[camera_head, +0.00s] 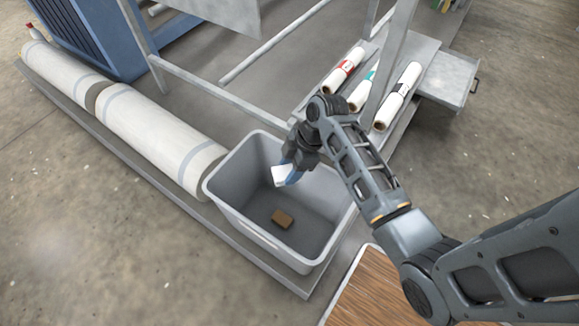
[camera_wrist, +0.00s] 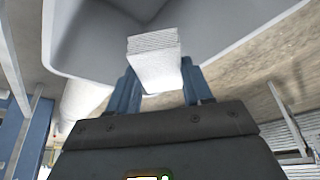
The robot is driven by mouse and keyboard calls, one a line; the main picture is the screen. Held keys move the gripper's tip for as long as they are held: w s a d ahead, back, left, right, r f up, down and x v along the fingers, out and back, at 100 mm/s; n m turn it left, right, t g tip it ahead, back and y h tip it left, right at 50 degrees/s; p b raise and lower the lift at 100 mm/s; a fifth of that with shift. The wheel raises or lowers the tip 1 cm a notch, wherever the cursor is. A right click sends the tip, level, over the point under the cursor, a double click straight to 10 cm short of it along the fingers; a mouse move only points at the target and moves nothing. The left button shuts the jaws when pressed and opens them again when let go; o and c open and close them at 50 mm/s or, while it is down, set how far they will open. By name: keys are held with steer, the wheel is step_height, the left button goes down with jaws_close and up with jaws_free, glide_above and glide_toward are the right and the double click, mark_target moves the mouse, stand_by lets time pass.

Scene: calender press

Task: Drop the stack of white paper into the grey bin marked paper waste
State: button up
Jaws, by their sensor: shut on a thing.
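The stack of white paper (camera_head: 280,174) is held at the end of my arm, over the open top of the grey bin (camera_head: 214,190). In the wrist view the stack (camera_wrist: 154,62) sits between the two blue fingers of my gripper (camera_wrist: 160,88), its layered edge facing outward. My gripper (camera_head: 290,174) is shut on the stack and points down into the bin. The bin wall (camera_wrist: 85,35) fills the upper part of the wrist view. A small brown block (camera_head: 283,218) lies on the bin floor. No marking on the bin is readable from here.
Large white rolls (camera_head: 150,125) lie left of the bin on a low grey platform (camera_head: 140,160). Smaller rolls (camera_head: 398,96) lie on a shelf at the upper right, beside grey frame posts. A wooden-topped surface (camera_head: 365,292) stands close to the bin's lower right. Floor at lower left is clear.

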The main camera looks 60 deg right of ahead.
step_height(320, 180, down, 2)
steer(key=shift+f+b, duration=0.1)
steer(key=shift+b, duration=0.6)
steer(key=o, duration=1.1)
steer(key=p+v, duration=0.1)
steer(key=v, duration=0.7)
